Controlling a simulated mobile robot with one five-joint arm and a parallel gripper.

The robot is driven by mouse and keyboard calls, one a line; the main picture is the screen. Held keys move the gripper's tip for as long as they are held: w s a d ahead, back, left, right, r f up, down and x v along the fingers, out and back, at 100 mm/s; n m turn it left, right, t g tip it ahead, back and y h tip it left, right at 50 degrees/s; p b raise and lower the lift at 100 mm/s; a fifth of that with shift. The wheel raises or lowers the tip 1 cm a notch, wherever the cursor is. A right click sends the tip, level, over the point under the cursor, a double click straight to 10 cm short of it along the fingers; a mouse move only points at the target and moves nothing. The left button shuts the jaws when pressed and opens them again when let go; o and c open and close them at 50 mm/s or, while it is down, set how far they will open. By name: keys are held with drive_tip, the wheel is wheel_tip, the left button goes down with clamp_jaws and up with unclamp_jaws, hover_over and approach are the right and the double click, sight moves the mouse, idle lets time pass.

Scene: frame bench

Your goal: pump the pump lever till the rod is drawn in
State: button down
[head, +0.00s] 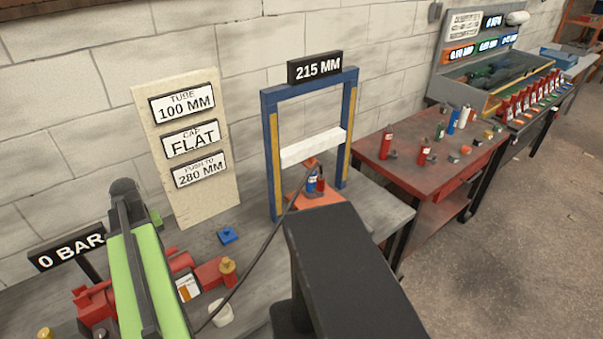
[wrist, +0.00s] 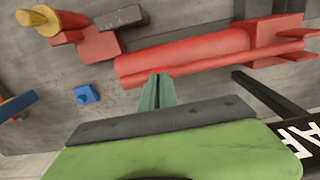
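The red hand pump (head: 210,273) lies on the grey bench at the lower left, partly hidden by my green arm. Its long red body also shows in the wrist view (wrist: 185,55). I cannot clearly tell the lever from the body. A brass knob (head: 228,268) stands at its right end. My gripper (wrist: 157,80) has its narrow fingers together in the wrist view, close to the pump body; nothing shows between them, and contact is unclear. The head view hides the fingers. A black hose (head: 255,262) runs to the blue press frame (head: 271,160). I cannot make out the rod.
The pressure sign (head: 67,252) reads 0 BAR; the press sign (head: 315,68) reads 215 MM. A board (head: 150,150) reads TUBE 100 MM, CAP FLAT, PUSH TO 280 MM. A small blue block (head: 228,234) lies on the bench. A red table (head: 440,180) stands at right.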

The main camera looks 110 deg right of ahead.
wheel_tip(320, 180, up, 8)
drive_tip(key=p, duration=0.9)
drive_tip(key=shift+r, duration=0.1)
wheel_tip(320, 180, up, 5)
drive_tip(key=p, duration=0.5)
idle(1.0)
